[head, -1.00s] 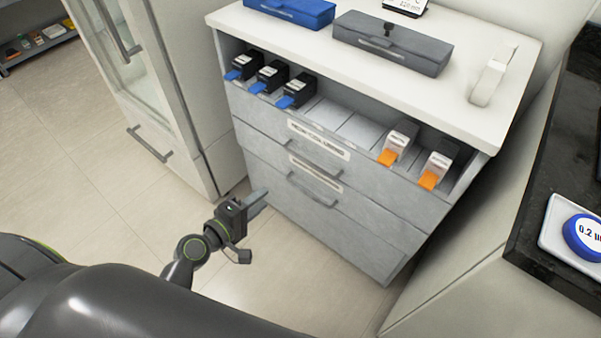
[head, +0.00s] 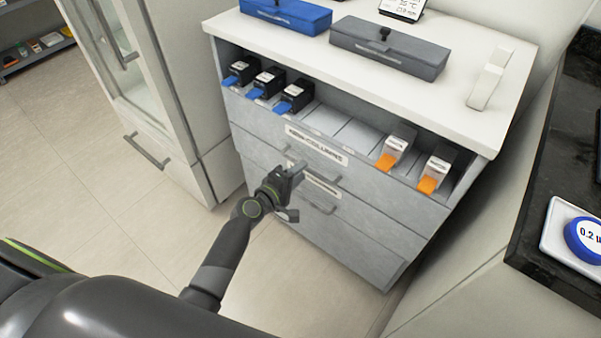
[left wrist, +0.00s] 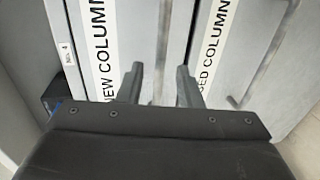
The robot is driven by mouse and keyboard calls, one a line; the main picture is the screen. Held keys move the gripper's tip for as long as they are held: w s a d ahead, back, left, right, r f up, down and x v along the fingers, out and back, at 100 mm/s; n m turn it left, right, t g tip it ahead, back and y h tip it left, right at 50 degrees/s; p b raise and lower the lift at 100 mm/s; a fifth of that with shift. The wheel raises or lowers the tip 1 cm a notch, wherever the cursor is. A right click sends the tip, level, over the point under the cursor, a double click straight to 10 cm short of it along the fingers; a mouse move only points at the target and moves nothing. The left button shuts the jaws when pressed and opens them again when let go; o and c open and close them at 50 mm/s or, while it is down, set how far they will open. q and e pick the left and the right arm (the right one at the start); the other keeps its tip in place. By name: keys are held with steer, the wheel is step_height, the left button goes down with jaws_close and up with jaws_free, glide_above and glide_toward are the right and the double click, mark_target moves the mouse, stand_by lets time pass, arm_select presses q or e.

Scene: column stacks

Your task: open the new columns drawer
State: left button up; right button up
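The new columns drawer (head: 375,178) is the grey top drawer, shut, with a white "NEW COLUMNS" label (head: 317,145). The label also shows in the left wrist view (left wrist: 98,45). Its bar handle (left wrist: 163,45) shows in the left wrist view, ahead of and roughly between my fingers. My left gripper (head: 297,170) is in front of the cabinet, near the left end of this handle, and partly hides the drawer fronts. In the left wrist view the left gripper (left wrist: 158,78) has its two fingers apart with nothing held. Contact with the handle cannot be told. My right gripper is out of view.
A used columns drawer (left wrist: 225,60) lies below, with its own handle (head: 312,200). Boxes with blue (head: 285,106) and orange tabs (head: 386,162) sit in the open shelf above. A glass-fronted cabinet (head: 150,100) stands left. The floor in front is clear.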

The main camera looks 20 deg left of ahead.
arm_select(q)
steer(key=shift+w+d+f, duration=0.1)
steer(key=shift+w+d, duration=0.1)
steer(key=shift+w, duration=0.3)
jaws_close()
